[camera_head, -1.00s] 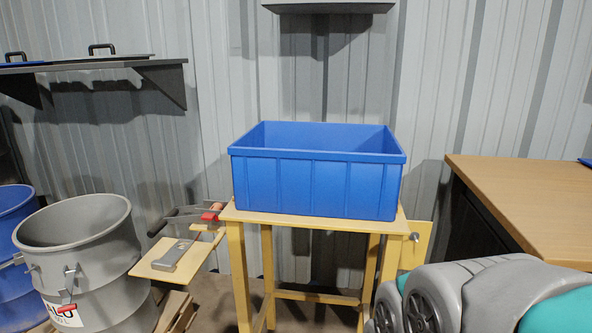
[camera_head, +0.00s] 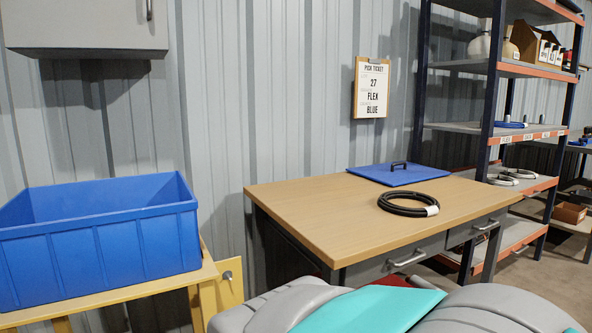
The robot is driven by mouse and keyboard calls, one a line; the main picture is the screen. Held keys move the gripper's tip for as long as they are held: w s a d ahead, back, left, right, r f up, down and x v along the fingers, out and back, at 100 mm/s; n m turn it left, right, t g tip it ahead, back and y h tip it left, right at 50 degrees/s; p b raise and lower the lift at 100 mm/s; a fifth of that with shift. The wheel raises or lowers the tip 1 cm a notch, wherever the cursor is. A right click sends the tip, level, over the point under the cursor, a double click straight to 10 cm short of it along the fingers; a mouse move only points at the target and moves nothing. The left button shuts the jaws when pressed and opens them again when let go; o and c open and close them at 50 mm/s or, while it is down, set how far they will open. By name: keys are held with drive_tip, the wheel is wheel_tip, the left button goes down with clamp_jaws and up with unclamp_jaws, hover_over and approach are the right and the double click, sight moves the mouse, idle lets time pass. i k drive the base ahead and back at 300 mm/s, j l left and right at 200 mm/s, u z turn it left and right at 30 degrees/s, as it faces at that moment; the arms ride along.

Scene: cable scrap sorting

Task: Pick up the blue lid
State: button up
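A flat, square blue lid (camera_head: 383,175) with a black bar handle lies on the far side of the wooden desk top (camera_head: 310,215). A coiled black cable (camera_head: 408,204) with a white tag lies in front of it on the desk, close to the lid's near edge. Parts of my own arm, grey and teal, show at the bottom. My gripper is not in view.
A blue bin (camera_head: 100,245) stands on a yellow table (camera_head: 112,295) at left. A grey cabinet (camera_head: 85,28) hangs above it. A pick ticket (camera_head: 370,88) reading 27 FLEX BLUE is on the wall. A shelf rack (camera_head: 490,128) stands at right. The desk's left half is clear.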

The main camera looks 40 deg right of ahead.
sight(394, 174)
drive_tip(key=z, duration=1.8)
drive_tip(key=i+l, duration=0.1)
drive_tip(key=l+z, duration=0.05)
drive_tip(key=l, duration=0.05)
